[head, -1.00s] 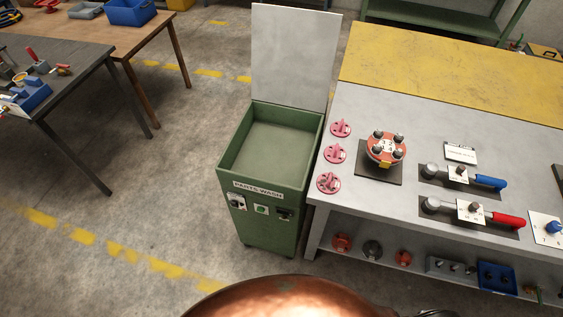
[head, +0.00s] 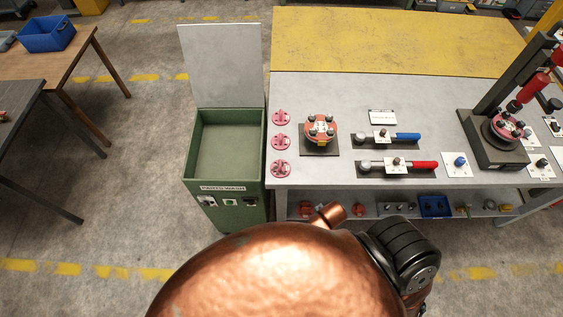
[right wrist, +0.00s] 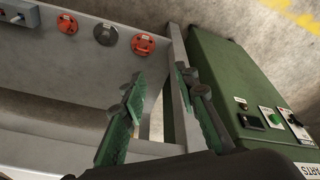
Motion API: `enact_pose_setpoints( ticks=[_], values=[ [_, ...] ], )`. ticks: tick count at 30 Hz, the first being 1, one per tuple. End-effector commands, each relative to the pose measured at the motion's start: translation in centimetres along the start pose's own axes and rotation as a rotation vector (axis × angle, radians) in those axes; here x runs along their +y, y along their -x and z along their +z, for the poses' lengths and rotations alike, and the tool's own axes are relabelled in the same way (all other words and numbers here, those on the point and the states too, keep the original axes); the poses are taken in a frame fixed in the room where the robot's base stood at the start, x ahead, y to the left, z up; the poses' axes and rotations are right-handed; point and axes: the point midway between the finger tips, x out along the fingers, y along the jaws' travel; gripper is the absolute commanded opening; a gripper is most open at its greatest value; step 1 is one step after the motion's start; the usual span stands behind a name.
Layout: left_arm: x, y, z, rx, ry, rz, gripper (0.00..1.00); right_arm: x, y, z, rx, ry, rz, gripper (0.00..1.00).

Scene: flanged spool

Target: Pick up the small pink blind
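Three pink blinds with raised handles lie in a column along the left edge of the grey bench: a far one (head: 281,117), a middle one (head: 281,142) and a near one (head: 280,168). They look close in size, so I cannot tell which is the small one. My right gripper (right wrist: 160,84) is open and empty in the right wrist view, its green fingers apart near the bench leg and the green cabinet. No pink blind shows in that view. My left gripper is not in view.
The green parts-wash cabinet (head: 228,190) stands left of the bench (head: 345,90), its lid upright. A red flanged piece (head: 320,130) sits beside the blinds. Red- and blue-handled tools lie to the right. Orange and grey discs (right wrist: 106,34) lie on the lower shelf.

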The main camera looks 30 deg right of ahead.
Motion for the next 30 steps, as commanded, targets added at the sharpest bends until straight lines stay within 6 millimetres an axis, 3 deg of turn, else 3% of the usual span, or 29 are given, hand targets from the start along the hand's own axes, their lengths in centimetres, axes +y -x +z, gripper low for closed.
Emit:
enact_pose_setpoints(
  ticks=[1, 3, 8, 13, 20, 30],
  values=[
    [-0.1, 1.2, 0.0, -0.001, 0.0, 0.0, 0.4, 0.2, 2.7, -0.9, 0.01, -0.003, 0.002, 0.28],
    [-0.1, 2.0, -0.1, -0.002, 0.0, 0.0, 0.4, 0.4, 5.3, -1.9, 0.019, -0.008, 0.001, 0.28],
    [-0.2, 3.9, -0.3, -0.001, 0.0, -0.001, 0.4, 0.2, 11.1, -4.1, 0.037, -0.019, -0.012, 0.28],
    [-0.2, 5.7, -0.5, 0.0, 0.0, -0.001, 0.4, -1.9, 15.8, -7.8, 0.047, -0.033, -0.066, 0.28],
    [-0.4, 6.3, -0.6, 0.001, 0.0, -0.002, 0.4, -5.8, 15.9, -11.6, 0.008, -0.054, -0.148, 0.28],
    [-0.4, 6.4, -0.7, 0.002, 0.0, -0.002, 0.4, -10.3, 13.0, -17.7, -0.125, -0.105, -0.181, 0.28]
  ],
)
